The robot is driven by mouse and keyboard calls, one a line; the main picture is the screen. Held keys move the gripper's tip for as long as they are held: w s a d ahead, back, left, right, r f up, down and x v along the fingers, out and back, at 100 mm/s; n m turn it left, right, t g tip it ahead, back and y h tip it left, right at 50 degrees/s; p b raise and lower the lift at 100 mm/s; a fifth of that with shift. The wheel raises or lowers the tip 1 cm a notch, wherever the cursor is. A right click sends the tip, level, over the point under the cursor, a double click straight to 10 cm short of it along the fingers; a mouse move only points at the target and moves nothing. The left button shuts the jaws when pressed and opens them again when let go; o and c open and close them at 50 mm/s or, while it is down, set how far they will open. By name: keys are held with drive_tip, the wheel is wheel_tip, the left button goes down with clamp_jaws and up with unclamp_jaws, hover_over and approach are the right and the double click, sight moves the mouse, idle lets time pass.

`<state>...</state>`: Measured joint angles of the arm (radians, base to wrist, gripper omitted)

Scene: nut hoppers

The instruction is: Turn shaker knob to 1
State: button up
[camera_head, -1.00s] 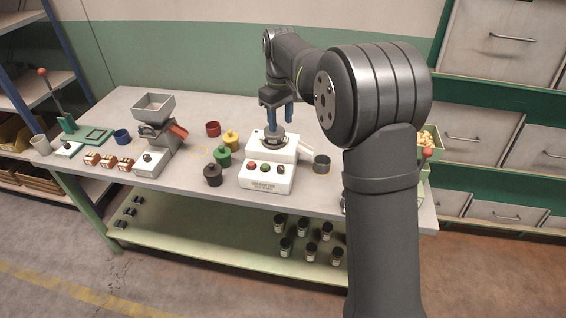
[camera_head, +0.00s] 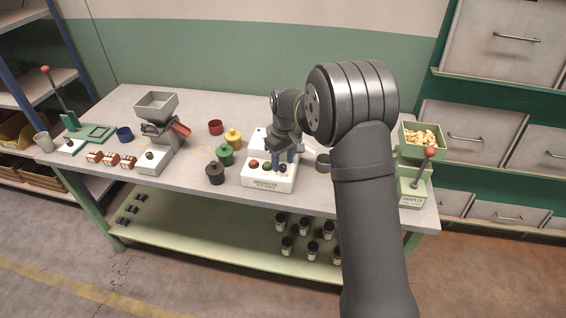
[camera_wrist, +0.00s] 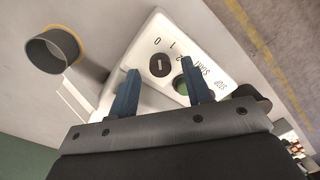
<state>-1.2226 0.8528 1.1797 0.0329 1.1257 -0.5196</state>
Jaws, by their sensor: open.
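The shaker (camera_head: 260,183) is a white box near the table's front edge, with a red button (camera_head: 254,163) and a black knob (camera_head: 281,168) on its front panel. In the wrist view the black knob (camera_wrist: 159,65) carries a short white mark, roughly in line with the 0; the figures 0, 1 and 2 are printed around it. My gripper (camera_wrist: 160,65) is open, its two blue fingers on either side of the knob in this picture. Contact cannot be told. A green button (camera_wrist: 181,88) shows beside one finger. In the head view my gripper (camera_head: 283,157) is over the panel.
A dark ring-like cup (camera_wrist: 52,48) stands beside the shaker. Green (camera_head: 225,155), yellow (camera_head: 233,138) and dark (camera_head: 215,173) pots stand to its left, with a hopper (camera_head: 155,105) further left. A green sampler (camera_head: 412,190) with a red-ball lever is at the right.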

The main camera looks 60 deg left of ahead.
drive_tip(key=shift+f, duration=0.55)
clamp_jaws()
